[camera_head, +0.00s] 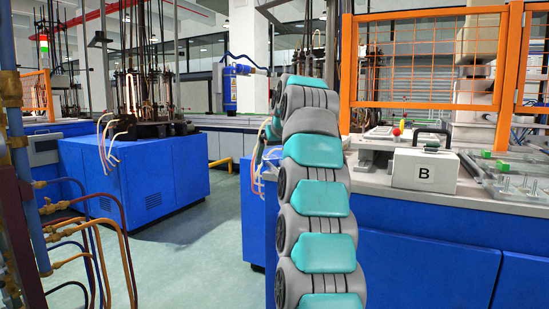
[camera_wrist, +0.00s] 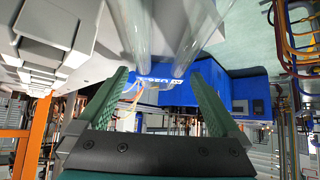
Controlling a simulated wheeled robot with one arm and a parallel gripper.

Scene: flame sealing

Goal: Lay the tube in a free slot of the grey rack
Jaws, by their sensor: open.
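Two clear glass tubes, one on the left (camera_wrist: 143,28) and one on the right (camera_wrist: 196,38), run down from the top edge in the wrist view. Their lower ends are near the gap between my fingertips. I cannot tell how far off they are or which is the task's tube. My gripper (camera_wrist: 157,74) is open, its two green fingers apart, with nothing clearly held between them. In the head view my arm hides most of the gripper. I cannot make out the grey rack with certainty; a grey and clear fixture with green parts (camera_head: 511,174) lies at the far right.
A white box marked B (camera_head: 424,171) with a dark handle stands on the right bench. An orange mesh guard (camera_head: 432,60) rises behind it. A blue cabinet (camera_head: 136,178) stands at left, and pipes and hoses (camera_head: 92,236) are near the left edge. Green floor (camera_head: 205,240) is open between.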

